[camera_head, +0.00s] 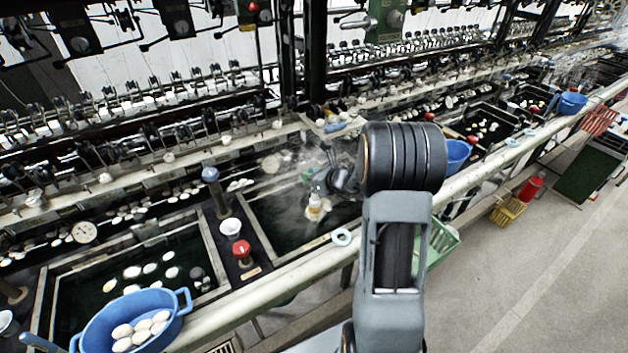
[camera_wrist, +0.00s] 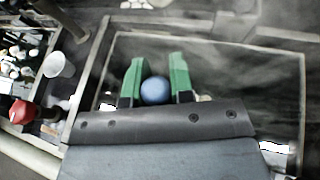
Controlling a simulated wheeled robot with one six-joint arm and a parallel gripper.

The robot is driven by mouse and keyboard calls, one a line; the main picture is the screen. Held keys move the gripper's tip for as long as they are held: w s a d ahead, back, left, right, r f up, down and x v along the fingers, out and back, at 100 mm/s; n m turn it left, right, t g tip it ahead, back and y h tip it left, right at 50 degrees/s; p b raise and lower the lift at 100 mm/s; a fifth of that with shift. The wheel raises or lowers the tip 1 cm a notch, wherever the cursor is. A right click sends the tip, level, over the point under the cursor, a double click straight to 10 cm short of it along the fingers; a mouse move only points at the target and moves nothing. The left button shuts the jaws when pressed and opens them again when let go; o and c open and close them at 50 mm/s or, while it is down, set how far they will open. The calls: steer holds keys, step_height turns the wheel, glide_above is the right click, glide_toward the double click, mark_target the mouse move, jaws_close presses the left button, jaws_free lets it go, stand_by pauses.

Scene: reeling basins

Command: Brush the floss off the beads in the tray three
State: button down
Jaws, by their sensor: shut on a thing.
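My gripper (camera_head: 312,182) is low over the steaming middle basin (camera_head: 262,232). In the wrist view its green fingers (camera_wrist: 157,66) are closed on both sides of a round blue handle end (camera_wrist: 155,90). The held tool looks like a brush; its tan and pale lower part (camera_head: 316,209) hangs below the gripper, at or just above the dark water. Steam and my arm hide part of this basin, and I cannot make out beads or floss under the tool. Whitish bits (camera_wrist: 205,98) show beside the fingers in the wrist view.
A left basin (camera_head: 212,245) holds white oval pieces (camera_head: 132,272). A blue colander (camera_head: 92,322) of white pieces sits at its front edge. A red knob (camera_head: 241,249) and white cup (camera_head: 231,227) stand between basins. A pale ring (camera_head: 342,237) lies on the front rail.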

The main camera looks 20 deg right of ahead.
steer(key=shift+s+d+r+p, duration=0.1)
steer(key=shift+s+r+p, duration=0.1)
steer(key=shift+r+p, duration=1.3)
steer(key=shift+s+r+p, duration=0.15)
steer(key=shift+r+p, duration=0.7)
steer(key=shift+r, duration=1.2)
steer(key=shift+s+d+r+p, duration=0.1)
steer(key=shift+s+r+p, duration=0.1)
steer(key=shift+r+p, duration=1.3)
steer(key=shift+r+b, duration=0.3)
steer(key=shift+b, duration=0.05)
steer(key=shift+d, duration=0.1)
steer(key=shift+s+d+f+m+h, duration=0.1)
steer(key=shift+f+m+h, duration=0.2)
steer(key=s+a+f, duration=0.1)
steer(key=s+a, duration=0.2)
steer(key=a, duration=0.8)
steer(key=shift+s+m+t+h, duration=0.3)
steer(key=shift+s+m+h, duration=0.1)
steer(key=shift+a+f, duration=0.1)
